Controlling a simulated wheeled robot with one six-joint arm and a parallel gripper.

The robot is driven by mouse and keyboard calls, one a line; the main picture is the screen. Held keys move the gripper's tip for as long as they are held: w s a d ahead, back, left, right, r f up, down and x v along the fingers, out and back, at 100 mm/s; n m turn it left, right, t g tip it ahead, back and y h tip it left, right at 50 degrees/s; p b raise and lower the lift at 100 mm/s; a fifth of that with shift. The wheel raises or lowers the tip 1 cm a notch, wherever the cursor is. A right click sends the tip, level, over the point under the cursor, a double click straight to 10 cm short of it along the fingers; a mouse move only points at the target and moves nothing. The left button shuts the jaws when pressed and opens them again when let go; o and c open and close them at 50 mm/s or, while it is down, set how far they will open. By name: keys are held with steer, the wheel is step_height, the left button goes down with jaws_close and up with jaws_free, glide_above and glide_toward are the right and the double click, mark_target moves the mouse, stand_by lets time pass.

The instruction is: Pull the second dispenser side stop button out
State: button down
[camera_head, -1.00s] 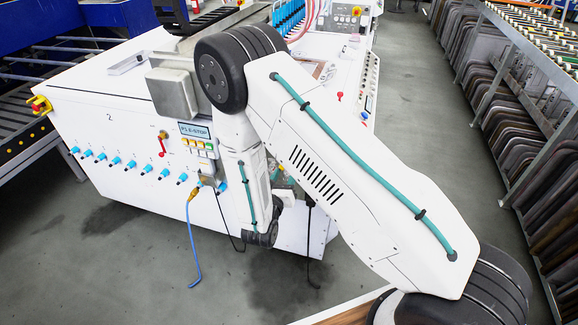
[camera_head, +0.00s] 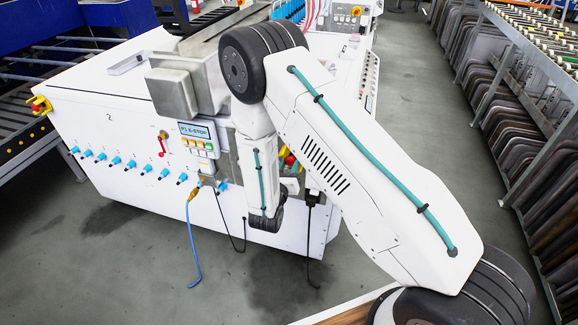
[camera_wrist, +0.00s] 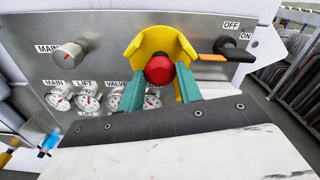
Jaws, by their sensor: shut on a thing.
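A red stop button (camera_wrist: 160,70) with a round head sits in a yellow shroud (camera_wrist: 160,40) on a grey metal panel, upper middle in the wrist view. The two teal fingers of my gripper (camera_wrist: 160,82) stand on either side of the red head and are shut on it. The fingers hide the lower sides of the button. In the head view the red button (camera_head: 290,160) shows small and partly hidden beside my arm, on the white machine's front.
A black and orange ON/OFF switch (camera_wrist: 226,49) is close right of the shroud. A MAIN knob (camera_wrist: 70,55) is on the left, and several gauges (camera_wrist: 88,100) lie below, partly hidden. In the head view, another yellow-backed stop button (camera_head: 40,105) is at the machine's left corner.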

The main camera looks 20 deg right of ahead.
steer(key=shift+s+a, duration=0.35)
steer(key=shift+s, duration=0.05)
steer(key=c, duration=1.2)
jaws_free()
steer(key=shift+c, duration=0.2)
steer(key=shift+s, duration=0.1)
steer(key=v, duration=0.8)
